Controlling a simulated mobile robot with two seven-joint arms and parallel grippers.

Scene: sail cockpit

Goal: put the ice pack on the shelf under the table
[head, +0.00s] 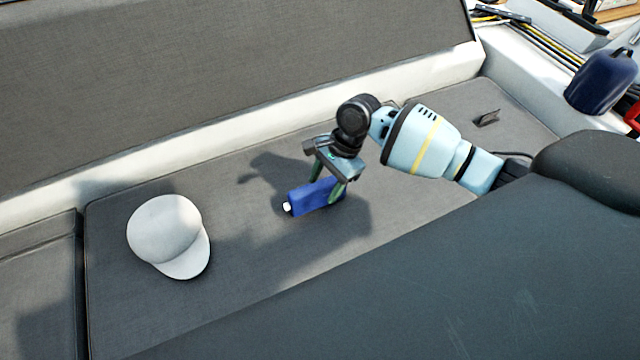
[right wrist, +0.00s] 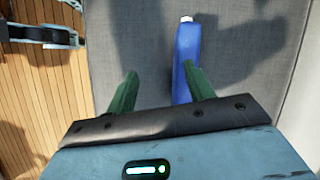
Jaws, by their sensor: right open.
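The ice pack (head: 308,198) is a blue flat block with a white cap, lying on the grey bench cushion. My right gripper (head: 328,182) is right over it, pointing down with green fingers apart. My left gripper is not in view. I cannot make out the shelf under the table in either view.
A white cap (head: 165,235) lies on the bench cushion (head: 250,270) to the left. A bench backrest (head: 230,70) rises behind. A small dark bracket (head: 487,118) and a dark blue container (head: 600,80) are at the right. Wooden floor (right wrist: 55,110) shows beside the bench.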

